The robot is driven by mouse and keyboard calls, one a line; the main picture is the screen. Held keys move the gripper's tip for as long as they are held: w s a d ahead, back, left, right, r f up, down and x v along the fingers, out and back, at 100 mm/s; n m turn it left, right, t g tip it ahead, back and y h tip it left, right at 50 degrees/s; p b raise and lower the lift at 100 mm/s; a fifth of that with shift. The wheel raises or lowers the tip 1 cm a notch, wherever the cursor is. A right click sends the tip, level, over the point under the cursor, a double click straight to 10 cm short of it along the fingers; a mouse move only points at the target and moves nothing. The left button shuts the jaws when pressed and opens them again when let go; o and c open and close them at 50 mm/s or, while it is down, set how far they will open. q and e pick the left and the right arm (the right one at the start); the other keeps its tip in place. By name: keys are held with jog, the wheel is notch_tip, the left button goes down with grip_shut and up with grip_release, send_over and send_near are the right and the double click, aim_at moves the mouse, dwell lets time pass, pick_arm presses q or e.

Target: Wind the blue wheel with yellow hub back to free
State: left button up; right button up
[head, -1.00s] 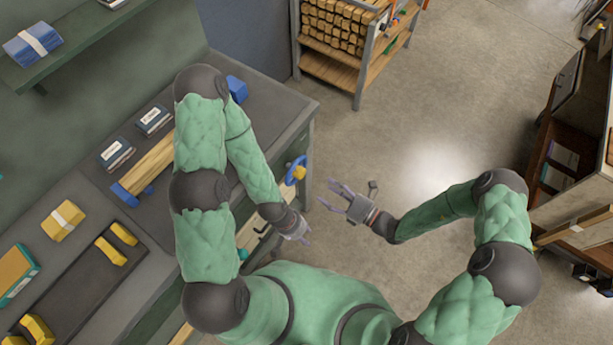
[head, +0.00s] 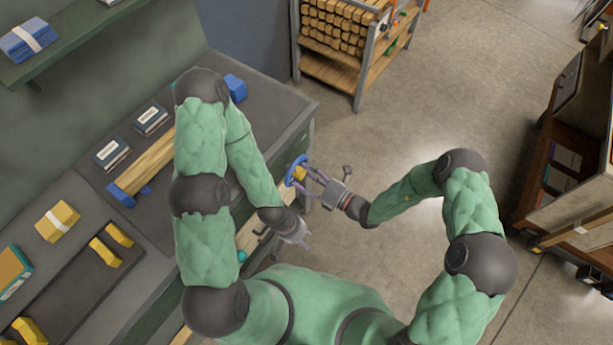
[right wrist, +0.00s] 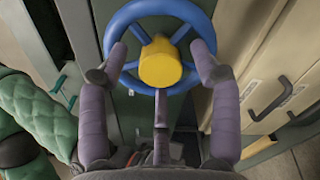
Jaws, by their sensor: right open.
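The blue wheel (head: 296,170) is mounted on the end face of the workbench, below its right edge. In the right wrist view the wheel's blue rim (right wrist: 161,8) and yellow hub (right wrist: 160,64) fill the upper middle. My right gripper (head: 311,180) is at the wheel. In the right wrist view my right gripper (right wrist: 160,68) is open, with its purple fingers on either side of the hub, apart from it. I cannot tell whether they touch the rim. My left gripper (head: 304,240) is low beside the bench, away from the wheel; its fingers are too small to judge.
The workbench (head: 285,105) carries a wooden beam (head: 150,165) and dark boxes (head: 112,153). Drawers with dark handles (right wrist: 270,98) are right of the wheel in the wrist view. A rack of timber (head: 340,60) stands behind.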

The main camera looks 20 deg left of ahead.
jog(key=c, duration=1.1)
jog(key=shift+c, duration=0.2)
